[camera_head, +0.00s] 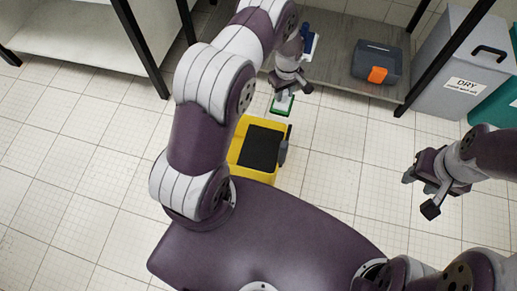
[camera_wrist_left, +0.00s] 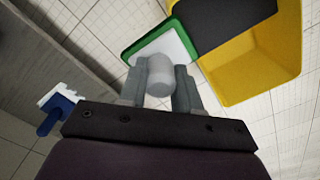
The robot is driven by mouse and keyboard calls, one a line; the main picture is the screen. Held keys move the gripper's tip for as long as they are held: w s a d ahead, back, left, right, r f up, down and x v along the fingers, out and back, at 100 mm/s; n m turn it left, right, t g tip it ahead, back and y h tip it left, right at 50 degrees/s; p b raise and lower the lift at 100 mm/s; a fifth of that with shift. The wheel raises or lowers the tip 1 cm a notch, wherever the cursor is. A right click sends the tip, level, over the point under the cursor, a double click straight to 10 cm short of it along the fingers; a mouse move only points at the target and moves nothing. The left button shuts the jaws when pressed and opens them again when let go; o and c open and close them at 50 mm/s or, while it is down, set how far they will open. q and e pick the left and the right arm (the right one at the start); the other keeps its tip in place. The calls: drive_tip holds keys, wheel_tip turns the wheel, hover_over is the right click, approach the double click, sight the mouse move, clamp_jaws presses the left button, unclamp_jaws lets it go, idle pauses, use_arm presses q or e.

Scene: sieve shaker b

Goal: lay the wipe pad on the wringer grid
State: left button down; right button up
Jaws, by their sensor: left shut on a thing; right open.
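The wipe pad is a white plate with a green rim and a grey round knob; it shows in the head view (camera_head: 283,106) and the wrist view (camera_wrist_left: 176,44). My left gripper (camera_head: 284,93) is shut on its knob (camera_wrist_left: 160,76), with a finger on each side. The wringer grid is the black panel (camera_head: 259,148) over the yellow bucket (camera_head: 247,173); it also shows in the wrist view (camera_wrist_left: 225,18). The pad is just beyond the grid's far edge in the head view; its height is unclear. My right gripper (camera_head: 422,191) is open and empty over the floor at right.
A dark grey handle (camera_head: 284,150) stands at the bucket's right side. A grey shelf (camera_head: 336,62) behind holds a blue and white item (camera_head: 309,42) and a dark case with an orange latch (camera_head: 377,62). A grey "DRY" bin (camera_head: 437,75) stands right. Tiled floor is free around the bucket.

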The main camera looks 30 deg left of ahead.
use_arm(q)
drive_tip(key=s+f+b, duration=0.2)
drive_tip(key=s+f, duration=0.1)
drive_tip(key=s+a+f+b, duration=0.1)
drive_tip(key=s+f+b, duration=0.2)
drive_tip(key=s+f, duration=0.1)
drive_tip(key=s+a+f+b, duration=0.1)
drive_tip(key=s+f+b, duration=0.2)
drive_tip(key=s+f, duration=0.1)
drive_tip(key=shift+s+a+f, duration=0.1)
drive_tip(key=shift+s+f, duration=0.05)
drive_tip(key=shift+f, duration=0.1)
drive_tip(key=shift+r, duration=0.2)
drive_tip(key=shift+f, duration=0.1)
drive_tip(key=c, duration=0.8)
unclamp_jaws()
